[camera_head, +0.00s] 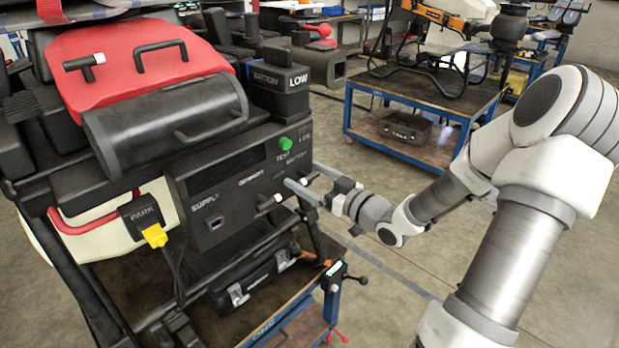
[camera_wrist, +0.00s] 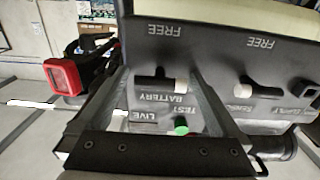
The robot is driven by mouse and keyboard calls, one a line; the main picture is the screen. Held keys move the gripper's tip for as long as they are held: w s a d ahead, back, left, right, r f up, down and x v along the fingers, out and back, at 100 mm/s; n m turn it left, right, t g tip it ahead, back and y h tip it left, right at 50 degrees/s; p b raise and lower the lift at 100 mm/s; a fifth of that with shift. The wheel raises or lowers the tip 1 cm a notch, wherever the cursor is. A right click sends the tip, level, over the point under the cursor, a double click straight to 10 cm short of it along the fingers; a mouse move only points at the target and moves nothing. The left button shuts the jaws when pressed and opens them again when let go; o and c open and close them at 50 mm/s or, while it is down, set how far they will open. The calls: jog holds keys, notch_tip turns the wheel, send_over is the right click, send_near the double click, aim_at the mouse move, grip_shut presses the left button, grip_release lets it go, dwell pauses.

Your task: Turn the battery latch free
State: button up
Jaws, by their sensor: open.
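The battery latch is a short black bar with a white tip on the dark panel (camera_head: 225,205). In the wrist view the battery latch (camera_wrist: 155,84) lies crosswise above the word BATTERY, with FREE printed farther up the panel. My gripper (camera_wrist: 160,72) is open, with one grey finger on each side of the latch. Whether a finger touches it cannot be told. In the head view my gripper (camera_head: 301,175) reaches the panel's right end from the right and partly hides the latch there.
A second white-tipped latch (camera_wrist: 278,90) sits to the right in the wrist view. A green test button (camera_head: 285,143) is on the panel near my gripper. A battery block (camera_head: 280,92) marked LOW stands above. A blue-framed cart (camera_head: 405,150) is behind; open floor lies between.

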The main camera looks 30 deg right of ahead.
jog(key=c, duration=1.3)
jog(key=shift+f+n+b, duration=0.15)
jog(key=shift+n+b, duration=0.15)
jog(key=shift+b, duration=0.05)
jog(key=n+b, duration=0.3)
jog(key=shift+f+n, duration=0.15)
jog(key=shift+n, duration=0.15)
jog(key=n+b, duration=0.5)
jog(key=b, duration=0.2)
jog(key=shift+a+f, duration=0.1)
jog(key=n+b, duration=0.5)
jog(key=b, duration=0.2)
jog(key=shift+n, duration=0.3)
jog(key=n+b, duration=0.3)
jog(key=b, duration=0.1)
jog(key=shift+r, duration=0.3)
